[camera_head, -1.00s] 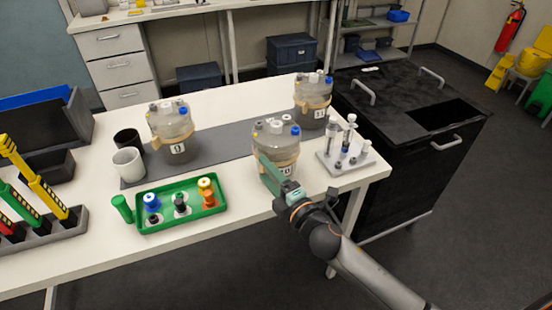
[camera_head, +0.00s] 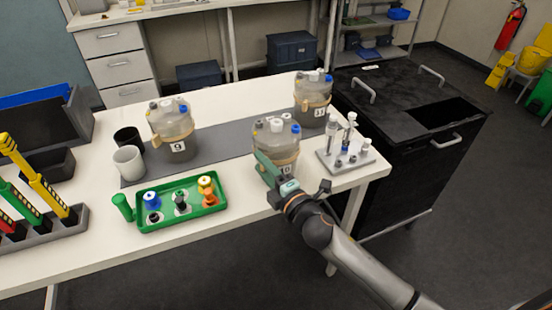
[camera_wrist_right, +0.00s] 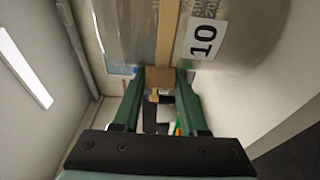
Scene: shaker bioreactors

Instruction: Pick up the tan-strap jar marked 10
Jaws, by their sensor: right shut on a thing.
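The tan-strap jar marked 10 (camera_head: 277,137) is a grey, clear-walled vessel with capped ports on its lid. It stands upright near the front right of the bench. In the right wrist view the jar (camera_wrist_right: 240,40) fills the top, with its white label marked 10 (camera_wrist_right: 202,39) and a tan strap. My right gripper (camera_head: 272,172) reaches it from the front. In the wrist view its green fingers (camera_wrist_right: 159,80) are shut on the strap's tan block. I cannot tell whether the jar's base touches the bench; the gripper partly hides it. My left gripper is out of view.
Jar 9 (camera_head: 174,131) and jar 11 (camera_head: 312,99) also have tan straps and stand on the grey mat (camera_head: 220,146). A pipette stand (camera_head: 346,158) is close right of jar 10.

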